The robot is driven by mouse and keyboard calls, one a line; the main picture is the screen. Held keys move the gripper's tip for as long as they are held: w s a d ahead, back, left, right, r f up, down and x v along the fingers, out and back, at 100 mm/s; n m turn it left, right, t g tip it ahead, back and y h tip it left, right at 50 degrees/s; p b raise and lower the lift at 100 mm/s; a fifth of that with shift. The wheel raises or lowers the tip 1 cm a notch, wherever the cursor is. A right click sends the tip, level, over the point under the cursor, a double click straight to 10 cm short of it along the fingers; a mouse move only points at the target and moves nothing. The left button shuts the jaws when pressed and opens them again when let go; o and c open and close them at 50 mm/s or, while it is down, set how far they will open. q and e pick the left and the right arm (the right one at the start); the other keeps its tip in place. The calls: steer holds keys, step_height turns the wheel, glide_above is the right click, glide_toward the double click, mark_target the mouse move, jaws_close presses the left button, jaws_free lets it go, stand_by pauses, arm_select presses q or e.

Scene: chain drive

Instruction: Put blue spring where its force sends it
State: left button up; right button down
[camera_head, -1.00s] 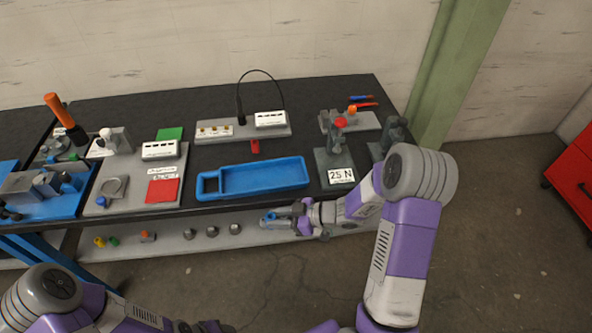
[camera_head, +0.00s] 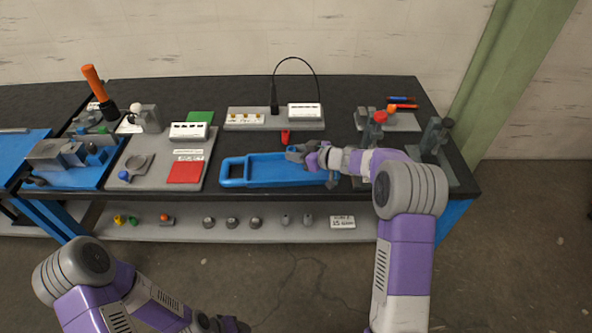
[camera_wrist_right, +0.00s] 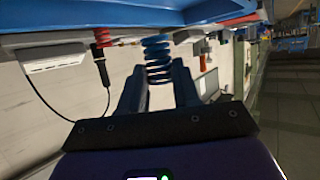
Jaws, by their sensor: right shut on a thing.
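The blue spring (camera_wrist_right: 157,58) stands between the two fingers of my right gripper (camera_wrist_right: 159,85) in the right wrist view. The fingers are shut on it. In the head view my right gripper (camera_head: 305,157) is over the right part of the blue tray (camera_head: 233,183); the spring is not clear there.
A press-like fixture with a red knob (camera_head: 380,117) stands behind my right arm, partly hidden. A grey stand (camera_head: 437,135) is at the right end. A plate with a white display (camera_head: 305,112) stands at the back. The lower shelf (camera_head: 180,233) holds several small parts.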

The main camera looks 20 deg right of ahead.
step_height(320, 180, down, 6)
steer(key=shift+r+b, duration=0.2)
steer(key=shift+b, duration=0.85)
steer(key=shift+r, duration=0.1)
steer(key=c, duration=0.8)
jaws_free()
steer(key=shift+f, duration=0.2)
steer(key=shift+r, duration=0.1)
